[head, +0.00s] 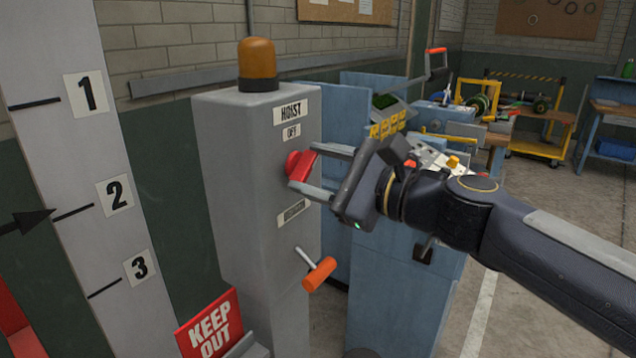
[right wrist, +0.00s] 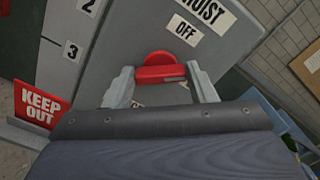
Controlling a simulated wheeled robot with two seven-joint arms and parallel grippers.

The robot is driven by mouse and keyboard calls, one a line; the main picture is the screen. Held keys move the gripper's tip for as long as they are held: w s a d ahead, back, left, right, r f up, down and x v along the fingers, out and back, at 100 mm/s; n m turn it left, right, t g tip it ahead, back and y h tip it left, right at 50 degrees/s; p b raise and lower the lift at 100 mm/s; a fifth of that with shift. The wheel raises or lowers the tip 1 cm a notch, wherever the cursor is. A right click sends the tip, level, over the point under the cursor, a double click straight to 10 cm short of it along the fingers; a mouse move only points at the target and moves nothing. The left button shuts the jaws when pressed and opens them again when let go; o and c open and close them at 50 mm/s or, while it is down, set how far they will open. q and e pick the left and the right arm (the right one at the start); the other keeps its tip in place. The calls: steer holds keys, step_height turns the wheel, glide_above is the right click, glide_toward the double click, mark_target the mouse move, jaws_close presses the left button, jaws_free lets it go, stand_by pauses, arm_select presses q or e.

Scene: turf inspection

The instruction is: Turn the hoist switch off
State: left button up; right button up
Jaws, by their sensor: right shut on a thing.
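The hoist switch is a red round knob with a raised red handle (head: 302,165), on the front of a grey cabinet (head: 245,190). An OFF label (head: 292,132) is above it, under a HOIST sign (head: 290,112). A lower label (head: 291,210) is too small to read. My right gripper (head: 301,168) reaches in from the right and is shut on the handle, one finger on each side. In the right wrist view the red switch (right wrist: 160,68) sits between the two fingers, its handle bar lying across the gap. My left gripper is not in view.
An orange lamp (head: 257,64) tops the cabinet. An orange-handled lever (head: 318,272) sticks out below the switch. A red KEEP OUT sign (head: 211,325) stands at lower left, beside a numbered scale board (head: 75,150). Blue machinery (head: 385,270) stands close behind my right gripper.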

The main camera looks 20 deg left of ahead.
steer(key=n+b, duration=0.1)
steer(key=n, duration=0.1)
steer(key=n+b, duration=0.2)
steer(key=n, duration=0.1)
steer(key=shift+f+n+b, duration=0.25)
steer(key=shift+n+b, duration=0.05)
steer(key=shift+b, duration=0.05)
steer(key=shift+s+n+b, duration=0.1)
steer(key=shift+n+b, duration=1.25)
steer(key=shift+n, duration=0.95)
steer(key=o, duration=1)
steer(key=b+v, duration=0.2)
steer(key=v, duration=0.5)
steer(key=shift+s+d+r, duration=0.1)
steer(key=shift+s+d, duration=0.05)
steer(key=shift+d, duration=0.2)
